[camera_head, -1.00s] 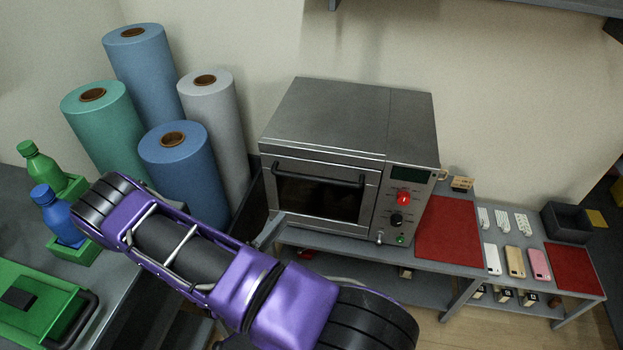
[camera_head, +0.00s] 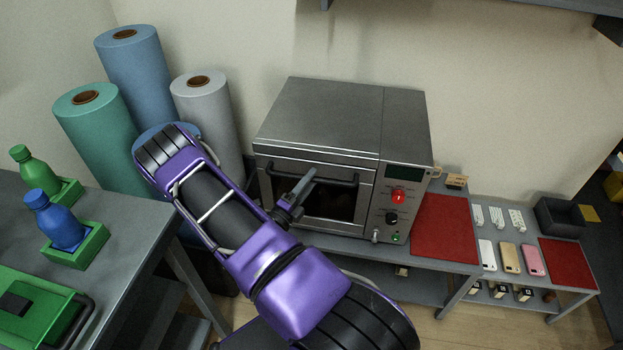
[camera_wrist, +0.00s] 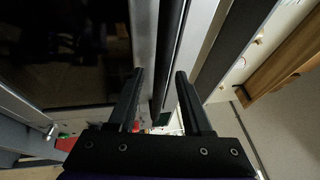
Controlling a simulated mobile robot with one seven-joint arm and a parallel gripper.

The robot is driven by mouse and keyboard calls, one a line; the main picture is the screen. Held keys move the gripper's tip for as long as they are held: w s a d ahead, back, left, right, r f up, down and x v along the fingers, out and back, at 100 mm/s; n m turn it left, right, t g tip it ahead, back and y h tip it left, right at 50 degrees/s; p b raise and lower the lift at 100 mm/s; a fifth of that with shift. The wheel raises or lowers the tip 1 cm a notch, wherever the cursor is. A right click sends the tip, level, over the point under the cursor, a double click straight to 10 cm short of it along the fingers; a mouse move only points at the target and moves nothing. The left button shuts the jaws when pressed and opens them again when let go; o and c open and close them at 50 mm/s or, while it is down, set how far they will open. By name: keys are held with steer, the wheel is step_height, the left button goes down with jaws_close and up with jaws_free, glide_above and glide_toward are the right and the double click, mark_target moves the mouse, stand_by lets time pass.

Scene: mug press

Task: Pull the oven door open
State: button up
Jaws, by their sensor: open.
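The oven (camera_head: 345,125) is a grey steel box. Its door (camera_head: 335,226) has a dark window and looks shut. A dark bar handle (camera_head: 343,182) runs along the door's upper part. My gripper (camera_head: 308,176) is open in front of the door at the handle's middle, hiding part of the bar. In the wrist view my gripper (camera_wrist: 160,73) has its two fingers on either side of the dark handle bar (camera_wrist: 169,50). The door's dark glass (camera_wrist: 65,60) fills the left of that view. I cannot tell whether a finger touches the bar.
The oven's control panel (camera_head: 405,175) has a red knob. A bench with a red mat (camera_head: 445,230) and several phones stands to the right. Tall rolls (camera_head: 205,110) stand at the left behind my arm. A table with bottles (camera_head: 60,225) is at the lower left.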

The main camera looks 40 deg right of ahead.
steer(key=shift+w+d+r, duration=0.1)
steer(key=shift+w+d, duration=0.05)
steer(key=shift+d, duration=0.35)
jaws_close()
stand_by(1.2)
